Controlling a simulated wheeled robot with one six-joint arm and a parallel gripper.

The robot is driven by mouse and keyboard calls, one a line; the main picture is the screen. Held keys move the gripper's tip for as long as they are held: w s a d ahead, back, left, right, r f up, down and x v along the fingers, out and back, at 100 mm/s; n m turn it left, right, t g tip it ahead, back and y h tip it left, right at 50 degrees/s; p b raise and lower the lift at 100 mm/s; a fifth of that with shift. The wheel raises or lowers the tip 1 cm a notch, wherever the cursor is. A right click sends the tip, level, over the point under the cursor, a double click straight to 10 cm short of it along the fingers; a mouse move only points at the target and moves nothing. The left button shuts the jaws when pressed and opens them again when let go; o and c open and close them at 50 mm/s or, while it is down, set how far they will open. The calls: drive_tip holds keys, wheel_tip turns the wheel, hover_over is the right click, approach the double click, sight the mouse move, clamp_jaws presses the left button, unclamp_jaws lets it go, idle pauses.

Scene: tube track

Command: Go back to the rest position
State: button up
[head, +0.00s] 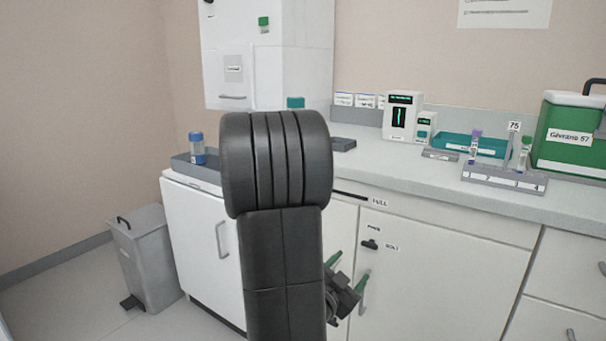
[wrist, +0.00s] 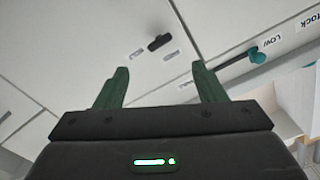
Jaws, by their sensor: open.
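My gripper (head: 347,282) hangs low in front of the white cabinet doors (head: 440,270), partly hidden behind my own black arm in the head view. In the wrist view its two green fingers (wrist: 160,88) stand wide apart with nothing between them. Past the fingers the wrist view shows the cabinet front with a dark latch knob (wrist: 159,42). The fingers look clear of the knob, though the exact distance cannot be told.
The counter holds a rack (head: 503,179) with tubes, a teal tray (head: 468,145), a white device (head: 402,117) and a green box (head: 572,135). A blue-capped jar (head: 197,148) stands on a grey tray at left. A pedal bin (head: 146,258) is on the floor.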

drive_tip(key=shift+v, duration=1.85)
